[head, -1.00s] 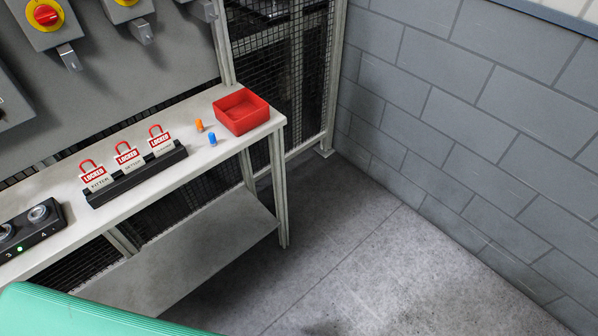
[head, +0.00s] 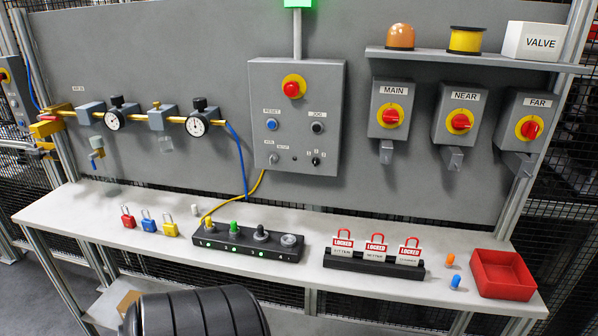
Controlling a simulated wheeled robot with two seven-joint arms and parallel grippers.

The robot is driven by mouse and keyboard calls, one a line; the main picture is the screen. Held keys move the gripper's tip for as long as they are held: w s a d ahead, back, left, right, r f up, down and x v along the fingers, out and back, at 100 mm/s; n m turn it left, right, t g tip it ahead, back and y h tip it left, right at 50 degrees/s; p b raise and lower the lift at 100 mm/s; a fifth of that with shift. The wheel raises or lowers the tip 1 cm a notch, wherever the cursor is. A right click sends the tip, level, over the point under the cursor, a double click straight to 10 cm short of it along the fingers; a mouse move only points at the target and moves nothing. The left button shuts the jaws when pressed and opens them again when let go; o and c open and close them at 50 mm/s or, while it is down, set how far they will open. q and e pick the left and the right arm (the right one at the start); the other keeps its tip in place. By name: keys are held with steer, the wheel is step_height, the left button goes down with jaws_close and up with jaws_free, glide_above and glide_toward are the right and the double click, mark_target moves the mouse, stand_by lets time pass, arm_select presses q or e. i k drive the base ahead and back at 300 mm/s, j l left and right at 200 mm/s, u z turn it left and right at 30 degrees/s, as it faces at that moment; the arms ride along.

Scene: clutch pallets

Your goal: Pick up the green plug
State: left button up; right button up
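The green plug (head: 233,226) stands upright on the black socket strip (head: 222,243), in the second position from the left. A yellow plug (head: 208,222) with a yellow cable is to its left, and a dark round fitting (head: 261,233) is to its right. The strip lies on the white bench (head: 150,242). Neither of my grippers is in the head view, so nothing shows near the plug.
Red, blue and yellow padlocks (head: 149,222) stand left of the strip. A black rack with LOCKED tags (head: 375,262), loose orange and blue pieces (head: 454,283), and a red bin (head: 502,275) are to the right. A dark ribbed rounded shape (head: 195,312) stands before the bench.

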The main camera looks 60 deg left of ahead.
mark_target(234, 226)
steer(key=u, duration=2.5)
